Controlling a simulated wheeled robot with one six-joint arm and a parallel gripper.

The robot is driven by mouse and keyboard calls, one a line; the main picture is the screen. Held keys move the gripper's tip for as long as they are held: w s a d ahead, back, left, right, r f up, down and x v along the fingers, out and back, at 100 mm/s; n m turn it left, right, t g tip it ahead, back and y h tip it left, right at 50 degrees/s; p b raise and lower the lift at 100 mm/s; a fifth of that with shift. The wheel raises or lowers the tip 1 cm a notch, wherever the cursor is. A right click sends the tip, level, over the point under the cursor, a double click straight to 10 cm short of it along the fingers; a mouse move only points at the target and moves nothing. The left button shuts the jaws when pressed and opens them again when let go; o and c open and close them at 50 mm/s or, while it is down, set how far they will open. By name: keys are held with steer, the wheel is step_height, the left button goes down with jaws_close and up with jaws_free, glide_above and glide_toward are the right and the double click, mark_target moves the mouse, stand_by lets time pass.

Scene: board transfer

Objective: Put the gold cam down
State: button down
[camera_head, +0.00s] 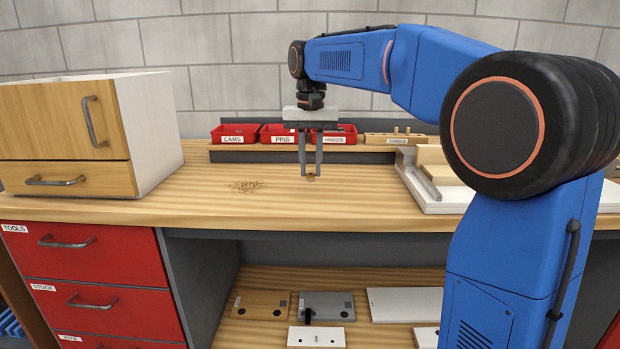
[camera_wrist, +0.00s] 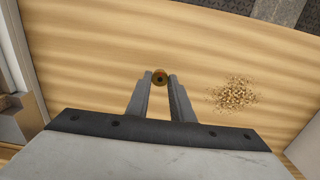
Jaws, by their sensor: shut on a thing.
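The gold cam (camera_wrist: 159,77) is a small round gold piece with a dark, reddish centre, seen between my fingertips in the wrist view. It also shows as a small brownish spot (camera_head: 311,178) at the fingertips in the head view. My gripper (camera_head: 310,175) points down over the wooden bench top (camera_head: 220,205) and is shut on the cam. It also shows in the wrist view (camera_wrist: 160,80). I cannot tell whether the cam touches the bench or hangs just above it. The fingers hide part of its sides.
A pile of shavings (camera_head: 245,186) lies left of my gripper. Red bins labelled CAMS (camera_head: 232,139), PINS (camera_head: 282,139) and HINGES (camera_head: 334,138) stand behind. A wooden cabinet (camera_head: 75,135) is at the left, a white fixture (camera_head: 440,190) at the right.

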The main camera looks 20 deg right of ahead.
mark_target(311, 173)
steer(key=shift+f, duration=1.75)
steer(key=shift+f, duration=0.15)
steer(key=c, duration=1.6)
jaws_free()
steer(key=shift+o, duration=0.2)
step_height(311, 173, up, 12)
steer(key=s+d+f+n+t, duration=0.1)
steer(key=s+d+f+t, duration=0.1)
steer(key=s+f, duration=1.2)
steer(key=s+d+f+n+t, duration=0.2)
steer(key=s+d+f, duration=0.3)
steer(key=s+f, duration=0.9)
steer(key=s, duration=0.5)
steer(key=shift+s+f+n+t, duration=0.25)
steer(key=shift+f+n+t, duration=0.05)
steer(key=shift+t, duration=0.1)
